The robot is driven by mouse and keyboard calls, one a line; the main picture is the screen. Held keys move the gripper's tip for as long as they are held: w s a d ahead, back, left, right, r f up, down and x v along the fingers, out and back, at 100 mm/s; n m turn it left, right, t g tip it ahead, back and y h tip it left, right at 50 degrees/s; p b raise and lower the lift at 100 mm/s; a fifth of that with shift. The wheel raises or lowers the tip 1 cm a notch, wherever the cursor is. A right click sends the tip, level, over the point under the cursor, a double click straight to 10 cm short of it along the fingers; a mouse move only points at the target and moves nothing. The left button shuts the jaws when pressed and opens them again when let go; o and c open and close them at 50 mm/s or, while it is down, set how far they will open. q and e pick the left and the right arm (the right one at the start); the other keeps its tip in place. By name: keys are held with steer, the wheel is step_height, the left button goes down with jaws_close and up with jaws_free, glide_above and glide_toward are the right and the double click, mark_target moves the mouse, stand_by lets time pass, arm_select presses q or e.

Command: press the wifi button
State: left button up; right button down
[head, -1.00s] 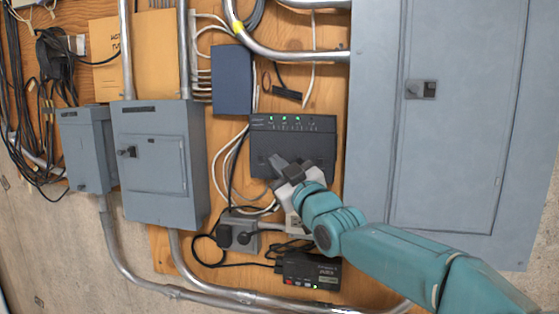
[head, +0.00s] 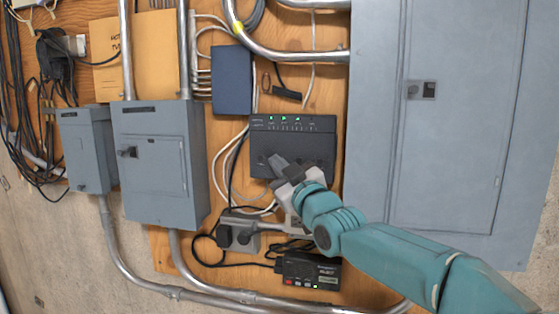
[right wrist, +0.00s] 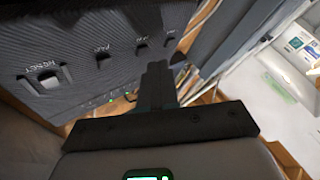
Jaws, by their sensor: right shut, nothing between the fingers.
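The black router (head: 293,143) hangs on the plywood board in the head view, with green lights along its top. My right gripper (head: 276,164) is shut and empty, its tips in front of the router's lower left part. In the right wrist view, the router's ribbed face (right wrist: 75,80) fills the upper left and carries a row of small buttons. The button labelled RESET (right wrist: 45,79) is at the left; the other labels are too small to read surely. My right gripper (right wrist: 158,72) reaches up below the right end of this row. I cannot tell whether it touches a button. My left gripper is out of view.
A large grey panel (head: 455,60) stands right of the router. A blue-grey box (head: 232,80) is above left, and grey switch boxes (head: 155,150) are further left. An outlet box (head: 238,232), cables and a small black device (head: 310,268) lie below.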

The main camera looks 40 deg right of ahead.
steer(key=shift+w+d, duration=0.3)
steer(key=shift+d, duration=0.05)
steer(key=shift+w+d, duration=0.2)
steer(key=shift+d, duration=0.05)
stand_by(0.7)
stand_by(0.4)
steer(key=shift+s+a+b, duration=0.5)
steer(key=shift+a+b, duration=0.1)
steer(key=shift+b, duration=0.2)
